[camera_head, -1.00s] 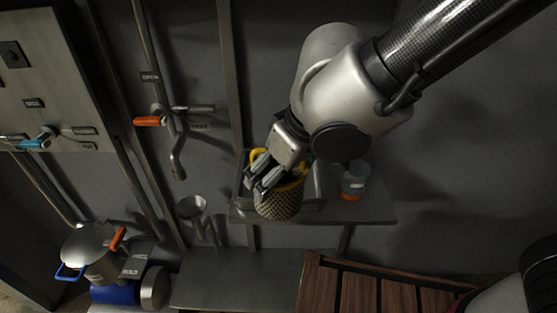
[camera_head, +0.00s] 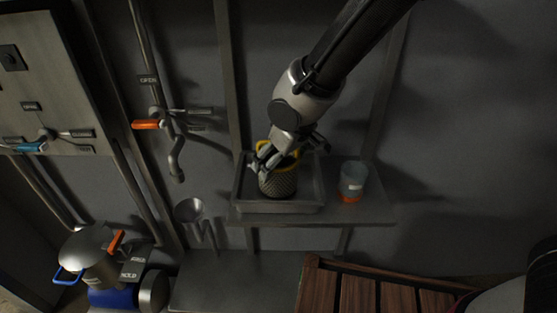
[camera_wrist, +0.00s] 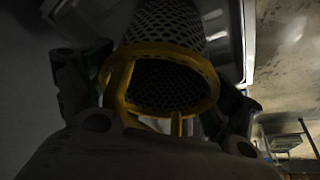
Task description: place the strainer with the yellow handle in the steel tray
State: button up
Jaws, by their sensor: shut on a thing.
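The strainer (camera_head: 278,184) is a grey perforated basket with a yellow rim and handle. In the head view it is upright within the outline of the steel tray (camera_head: 293,207), which sits on a wall shelf. I cannot tell whether its bottom touches the tray floor. My gripper (camera_head: 266,162) is above it, shut on the yellow handle. In the wrist view the strainer (camera_wrist: 168,60) shows its yellow rim and mesh between the dark fingers, with a pale tray edge beyond it.
A clear cup with an orange bottom (camera_head: 353,182) stands on the shelf right of the tray. A metal funnel (camera_head: 190,211) is left of the shelf. An orange-handled valve (camera_head: 147,125) is on the wall pipe. A wooden slatted surface (camera_head: 370,293) lies below right.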

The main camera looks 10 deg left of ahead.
aim_at(287, 160)
jog(key=shift+w+a+f, duration=0.1)
jog(key=shift+w+f, duration=0.1)
jog(key=shift+f, duration=0.05)
jog(key=shift+f, duration=0.15)
jog(key=o, duration=0.9)
jog(key=v, duration=0.8)
jog(key=shift+f, duration=0.1)
